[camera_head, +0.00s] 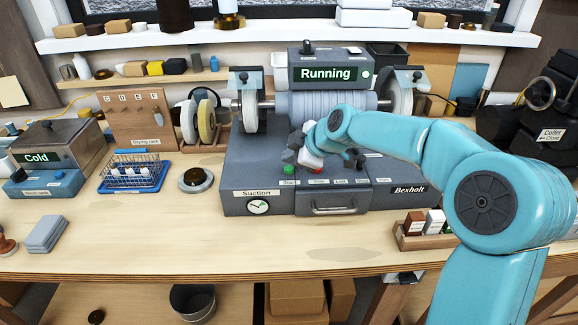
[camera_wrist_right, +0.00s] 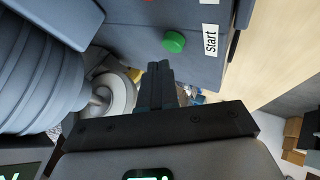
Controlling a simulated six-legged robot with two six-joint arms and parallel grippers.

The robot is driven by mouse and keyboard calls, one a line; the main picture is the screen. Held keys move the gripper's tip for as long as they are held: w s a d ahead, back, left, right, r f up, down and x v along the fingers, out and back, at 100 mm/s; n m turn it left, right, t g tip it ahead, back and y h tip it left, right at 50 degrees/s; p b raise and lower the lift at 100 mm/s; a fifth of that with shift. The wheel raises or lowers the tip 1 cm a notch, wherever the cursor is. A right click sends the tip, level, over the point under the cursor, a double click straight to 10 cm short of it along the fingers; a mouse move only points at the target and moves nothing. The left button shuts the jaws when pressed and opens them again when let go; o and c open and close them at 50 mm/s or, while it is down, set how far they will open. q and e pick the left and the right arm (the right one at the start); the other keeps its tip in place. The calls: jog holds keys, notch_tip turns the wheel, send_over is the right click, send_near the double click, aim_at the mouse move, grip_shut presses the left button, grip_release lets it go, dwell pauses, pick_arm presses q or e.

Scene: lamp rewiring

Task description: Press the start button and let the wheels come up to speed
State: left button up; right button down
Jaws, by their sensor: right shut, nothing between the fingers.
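The grinding machine (camera_head: 240,165) stands on the bench, and its display (camera_head: 325,74) reads "Running". The green start button (camera_head: 289,169) is on its front panel, and it also shows beside the "Start" label in the right wrist view (camera_wrist_right: 174,42). My right gripper (camera_head: 291,156) is shut and empty, just above the button. In the right wrist view its fingertips (camera_wrist_right: 158,68) appear close to the button but apart from it. A left wheel (camera_head: 249,108) and a right wheel (camera_head: 401,97) sit on the shaft. Whether they spin cannot be told. My left gripper is not in view.
A "Cold" unit (camera_head: 60,150), a blue basket (camera_head: 133,172) and a drying rack (camera_head: 137,118) stand left of the machine. A small wooden tray (camera_head: 425,239) lies near the right front. The bench's front middle is clear.

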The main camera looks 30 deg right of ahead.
aim_at(291, 170)
jog(key=shift+r+p, duration=1.5)
jog(key=shift+r, duration=1)
